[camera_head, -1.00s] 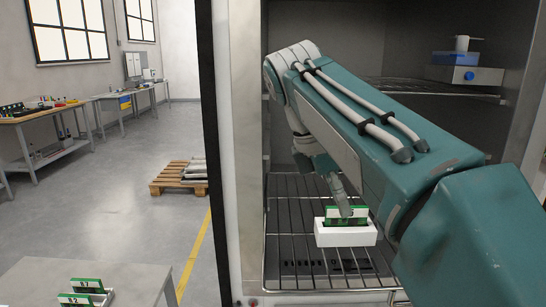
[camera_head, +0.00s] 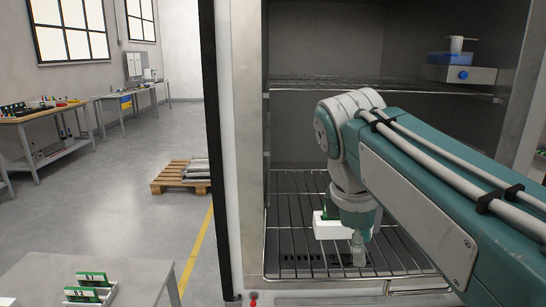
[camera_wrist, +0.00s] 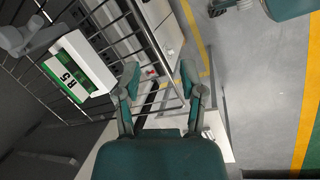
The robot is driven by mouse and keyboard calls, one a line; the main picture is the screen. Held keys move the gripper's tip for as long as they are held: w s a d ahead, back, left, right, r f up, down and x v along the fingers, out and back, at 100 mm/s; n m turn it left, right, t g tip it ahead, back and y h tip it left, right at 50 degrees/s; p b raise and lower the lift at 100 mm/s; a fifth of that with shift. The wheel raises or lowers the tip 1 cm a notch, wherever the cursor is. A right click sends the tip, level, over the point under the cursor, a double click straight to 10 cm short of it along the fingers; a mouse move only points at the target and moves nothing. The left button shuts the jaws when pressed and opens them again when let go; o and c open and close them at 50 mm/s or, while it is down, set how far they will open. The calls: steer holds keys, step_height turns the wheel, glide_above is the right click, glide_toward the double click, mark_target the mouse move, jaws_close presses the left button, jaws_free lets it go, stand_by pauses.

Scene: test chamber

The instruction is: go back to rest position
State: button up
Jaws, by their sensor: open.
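My gripper (camera_head: 358,252) hangs pointing down at the front of the chamber's lower wire rack, in front and to the right of the white holder (camera_head: 325,229). In the wrist view my gripper (camera_wrist: 160,82) is open, with nothing between its fingers. The white holder with a green board (camera_wrist: 67,70) in it sits on the rack, left of the fingers and apart from them. My arm partly hides the holder and most of the board in the head view.
The lower rack (camera_head: 290,215) has bare room left of the holder. An upper shelf (camera_head: 310,84) carries a white and blue device (camera_head: 462,74) at right. A table (camera_head: 130,275) with green boards (camera_head: 90,280) stands at lower left. A pallet (camera_head: 180,177) lies on the floor.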

steer(key=s+d+f+m+t+y, duration=0.1)
steer(key=s+f+m+t, duration=0.1)
steer(key=s+f+m, duration=0.3)
steer(key=s+d+f+m+t+y, duration=0.1)
steer(key=s+f+m, duration=0.4)
steer(key=f, duration=0.6)
steer(key=m, duration=0.2)
steer(key=shift+d+f+m+t+y, duration=0.2)
steer(key=shift+m+t+y, duration=0.1)
steer(key=shift+m+t, duration=0.1)
